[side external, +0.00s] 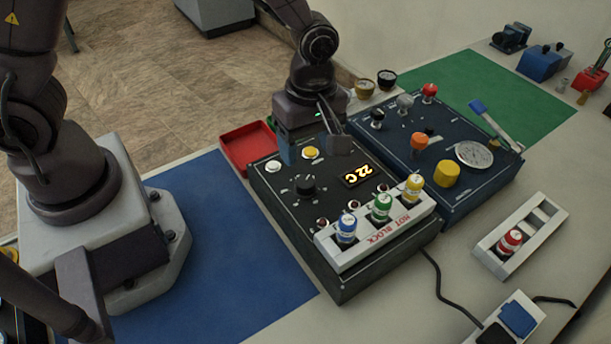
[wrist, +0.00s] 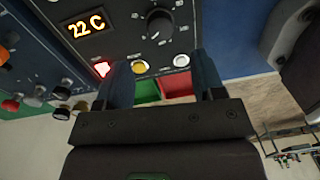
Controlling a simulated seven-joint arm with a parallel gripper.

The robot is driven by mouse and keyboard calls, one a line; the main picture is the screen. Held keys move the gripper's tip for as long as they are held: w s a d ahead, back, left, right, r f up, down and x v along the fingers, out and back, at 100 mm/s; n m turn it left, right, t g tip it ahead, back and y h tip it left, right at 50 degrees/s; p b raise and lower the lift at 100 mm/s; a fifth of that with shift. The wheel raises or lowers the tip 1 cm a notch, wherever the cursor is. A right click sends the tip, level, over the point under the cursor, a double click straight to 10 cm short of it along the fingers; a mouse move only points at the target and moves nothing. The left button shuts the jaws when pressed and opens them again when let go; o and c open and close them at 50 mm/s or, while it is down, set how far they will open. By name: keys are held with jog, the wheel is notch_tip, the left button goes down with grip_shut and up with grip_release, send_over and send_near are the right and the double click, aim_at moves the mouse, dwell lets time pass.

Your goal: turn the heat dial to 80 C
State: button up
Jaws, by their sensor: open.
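The heat dial (side external: 304,186) is a black round knob with pale tick marks on the dark hot block unit (side external: 285,228). It also shows at the top of the wrist view (wrist: 160,24), where its exact setting is too small to read. The lit display (side external: 357,176) beside it reads 22 C, also in the wrist view (wrist: 85,33). My gripper (side external: 312,154) is open and empty over the unit's far edge, near the yellow button (side external: 311,153). In the wrist view its two blue-grey fingers (wrist: 160,68) are apart, with the dial beyond their tips, not between them.
White (wrist: 181,60) and red (wrist: 101,68) buttons lie near the fingers. Blue, green and yellow-capped vials stand in the white rack (side external: 340,250). A second panel (side external: 455,195) with knobs and a gauge adjoins on the right. A red tray (side external: 245,150) lies behind; the blue mat (side external: 215,250) is clear.

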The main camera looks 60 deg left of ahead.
aim_at(305, 180)
jog(key=f, duration=0.8)
jog(key=shift+s, duration=0.2)
jog(key=shift+c, duration=0.3)
jog(key=c, duration=0.9)
